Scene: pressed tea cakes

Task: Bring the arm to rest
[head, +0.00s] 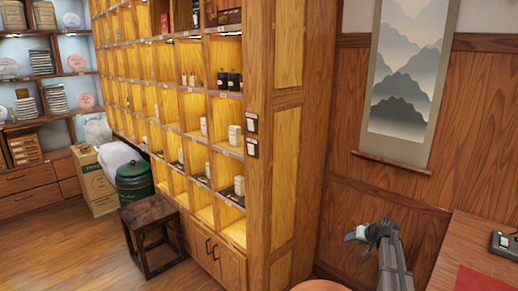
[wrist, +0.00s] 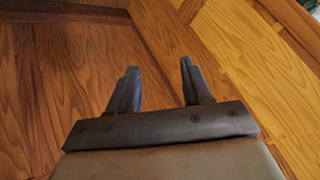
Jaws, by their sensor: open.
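My gripper (wrist: 159,75) is open and empty in the wrist view, its two fingers apart with only wood panelling behind them. In the head view my gripper (head: 361,236) shows at the lower right, in front of the panelled wall, at the top of my raised arm. It touches nothing that I can see.
A tall wooden shelf unit (head: 256,200) with lit cubbies stands left of my gripper. A table (head: 458,251) with a small dark device (head: 505,243) is at the right. A scroll (head: 405,80) hangs on the wall. A dark stool (head: 151,222) stands on the open floor.

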